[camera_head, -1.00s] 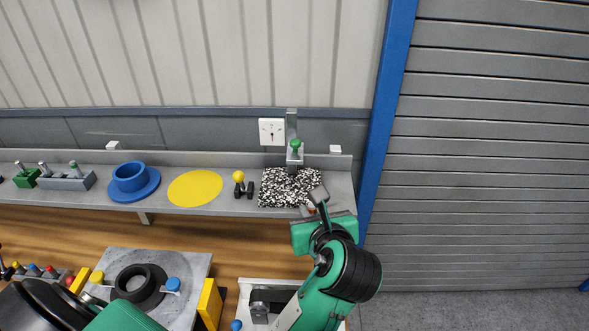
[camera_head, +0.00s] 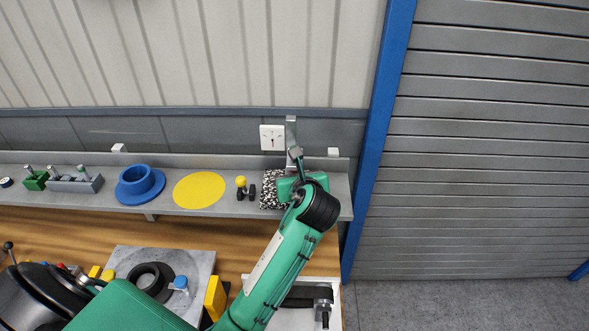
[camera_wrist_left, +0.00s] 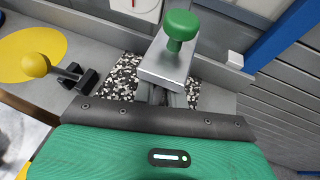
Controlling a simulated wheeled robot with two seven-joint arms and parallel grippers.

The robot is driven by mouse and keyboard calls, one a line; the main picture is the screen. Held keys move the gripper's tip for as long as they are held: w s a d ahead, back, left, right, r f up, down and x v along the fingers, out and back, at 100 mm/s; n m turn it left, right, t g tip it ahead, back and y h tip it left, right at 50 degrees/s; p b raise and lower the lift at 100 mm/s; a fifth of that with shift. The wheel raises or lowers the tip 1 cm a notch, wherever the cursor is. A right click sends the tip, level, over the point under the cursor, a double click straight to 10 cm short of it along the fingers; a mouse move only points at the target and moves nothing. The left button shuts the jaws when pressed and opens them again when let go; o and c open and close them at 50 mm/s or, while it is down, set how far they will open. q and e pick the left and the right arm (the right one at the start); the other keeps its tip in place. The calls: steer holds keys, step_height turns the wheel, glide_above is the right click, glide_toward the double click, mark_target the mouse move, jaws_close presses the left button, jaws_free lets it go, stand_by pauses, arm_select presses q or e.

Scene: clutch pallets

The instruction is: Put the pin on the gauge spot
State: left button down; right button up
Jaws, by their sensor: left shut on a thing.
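The gauge stand (camera_head: 291,128) rises at the back of a black-and-white speckled plate (camera_head: 269,191) on the grey shelf. In the left wrist view its grey head (camera_wrist_left: 163,64) with a green knob (camera_wrist_left: 181,28) stands just beyond my fingers, over the speckled plate (camera_wrist_left: 125,75). My left gripper (camera_head: 297,158) is over the plate, in front of the stand, and hides much of it. In the wrist view the left fingers (camera_wrist_left: 164,96) are mostly hidden below the head. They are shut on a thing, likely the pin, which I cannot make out. My right gripper is not in view.
Left of the plate are a yellow-knobbed piece on a dark cradle (camera_head: 246,191), a yellow disc (camera_head: 200,190), a blue flanged ring (camera_head: 141,182) and a grey pin block (camera_head: 78,184). A white dial (camera_head: 272,138) hangs behind. A blue post (camera_head: 377,160) stands at right.

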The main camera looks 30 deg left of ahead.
arm_select(q)
steer(key=shift+s+d, duration=0.1)
steer(key=shift+d, duration=0.1)
steer(key=c, duration=1.4)
jaws_free()
steer(key=shift+a+f, duration=0.1)
steer(key=shift+f, duration=0.1)
steer(key=shift+c, duration=0.2)
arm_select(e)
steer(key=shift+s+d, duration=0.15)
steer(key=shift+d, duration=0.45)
arm_select(q)
steer(key=shift+r, duration=0.15)
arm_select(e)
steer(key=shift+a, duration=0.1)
arm_select(q)
steer(key=shift+s+d, duration=0.1)
steer(key=shift+d, duration=0.1)
steer(key=b+v, duration=0.4)
steer(key=v, duration=0.7)
steer(key=shift+s+r, duration=0.2)
steer(key=shift+r, duration=0.1)
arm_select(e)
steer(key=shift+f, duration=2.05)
arm_select(q)
steer(key=shift+d+f, duration=0.1)
steer(key=shift+d, duration=0.1)
